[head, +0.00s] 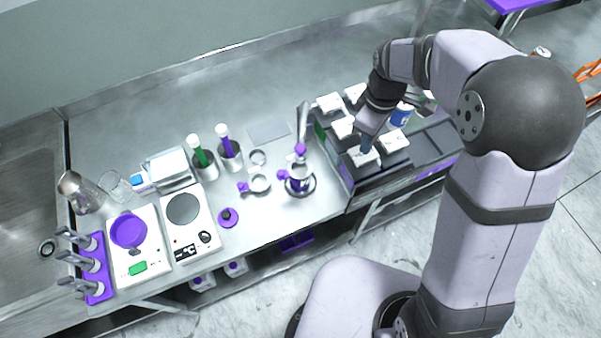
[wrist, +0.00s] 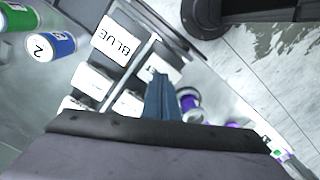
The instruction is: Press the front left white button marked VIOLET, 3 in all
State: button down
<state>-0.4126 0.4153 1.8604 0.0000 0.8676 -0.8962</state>
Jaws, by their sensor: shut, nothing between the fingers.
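The front left white button (head: 359,160) is on the dark panel unit at the right end of the bench. My gripper (head: 367,148) points down over it, its fingers together and empty. In the wrist view the blue fingertips (wrist: 160,78) cover part of this white button (wrist: 164,63); only the end of its dark lettering shows. I cannot tell whether the fingertips touch it or how far it is pressed. The white button marked BLUE (wrist: 115,40) is beside it, also visible in the head view (head: 395,140).
More white buttons stand behind, such as one (head: 330,103) at the back left. A blue-labelled can (head: 402,115) stands near my wrist. Left of the panel are a purple-topped flask (head: 299,180), a hot plate (head: 185,210) and a scale with a purple dish (head: 128,232).

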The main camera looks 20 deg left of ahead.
jog(key=shift+r, duration=0.1)
dwell(0.5)
notch_tip(320, 180, up, 6)
jog(key=p, duration=0.5)
dwell(0.5)
jog(key=m, duration=0.4)
jog(key=shift+w+f, duration=0.1)
jog(key=shift+f, duration=0.25)
jog(key=s+d+f+m+g+b, duration=0.1)
jog(key=s+d+f+m+b, duration=0.3)
jog(key=s+d+m, duration=0.8)
jog(key=shift+n+t, duration=0.5)
jog(key=shift+s+d+f+b, duration=0.15)
jog(key=shift+s+d+b, duration=0.05)
jog(key=shift+s+d, duration=0.8)
jog(key=shift+s+d+f+b, duration=0.15)
jog(key=shift+s+d, duration=0.5)
jog(key=shift+d, duration=0.5)
